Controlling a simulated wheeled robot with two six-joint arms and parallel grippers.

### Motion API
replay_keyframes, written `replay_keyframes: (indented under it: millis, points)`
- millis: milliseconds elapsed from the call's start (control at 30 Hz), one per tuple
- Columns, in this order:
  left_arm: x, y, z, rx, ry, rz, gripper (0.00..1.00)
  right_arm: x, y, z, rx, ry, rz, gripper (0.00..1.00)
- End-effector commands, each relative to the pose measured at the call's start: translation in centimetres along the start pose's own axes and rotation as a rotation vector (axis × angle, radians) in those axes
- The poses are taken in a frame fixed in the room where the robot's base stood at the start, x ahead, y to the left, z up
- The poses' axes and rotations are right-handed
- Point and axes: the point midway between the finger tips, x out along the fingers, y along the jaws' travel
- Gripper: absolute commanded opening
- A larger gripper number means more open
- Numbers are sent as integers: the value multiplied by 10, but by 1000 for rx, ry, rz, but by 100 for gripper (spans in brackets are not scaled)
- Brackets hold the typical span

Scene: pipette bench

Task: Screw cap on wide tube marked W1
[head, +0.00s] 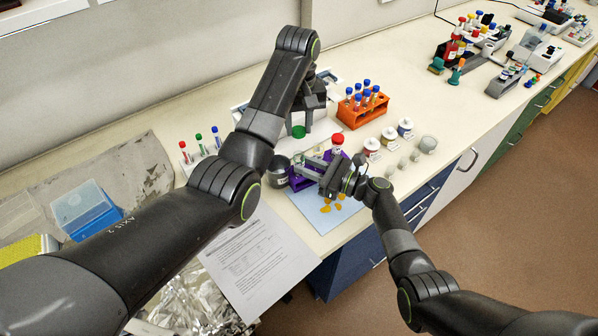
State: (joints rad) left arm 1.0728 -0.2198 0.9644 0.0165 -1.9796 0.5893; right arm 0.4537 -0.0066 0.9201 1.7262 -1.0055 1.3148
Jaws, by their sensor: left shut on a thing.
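My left gripper (299,122) points down at the back of the bench and is shut on a green cap (299,132), which it holds above the purple rack (299,183). My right gripper (308,170) reaches in low from the right, its fingers pointing left across the purple rack. Whether it is open or closed around a tube is too small to tell. A red-capped tube (338,141) stands at the rack's right. The W1 marking is not readable, and the arms hide much of the rack.
An orange rack (362,113) of blue-capped tubes stands behind right, with labelled jars (372,148) before it. A metal beaker (277,172) is close on the left. A blue mat (340,215) with orange pieces lies in front. Printed paper (262,262) overhangs the front edge.

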Motion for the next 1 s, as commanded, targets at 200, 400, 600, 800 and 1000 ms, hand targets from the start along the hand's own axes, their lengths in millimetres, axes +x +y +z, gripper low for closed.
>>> replay_keyframes:
  millis: [200,400,600,800,1000]
  points:
    - [0,0,0,0,0,0,9,0,0,0,0,0,0,0]
    - [20,0,1,-1,-5,-2,9,0,0,0,0,0,0,0]
    - [46,1,1,0,-5,-2,9,0,0,0,0,0,0,0]
    - [50,1,0,0,-3,-2,9,0,0,0,0,0,0,0]
    - [50,1,0,0,-2,-2,9,0,0,0,0,0,0,0]
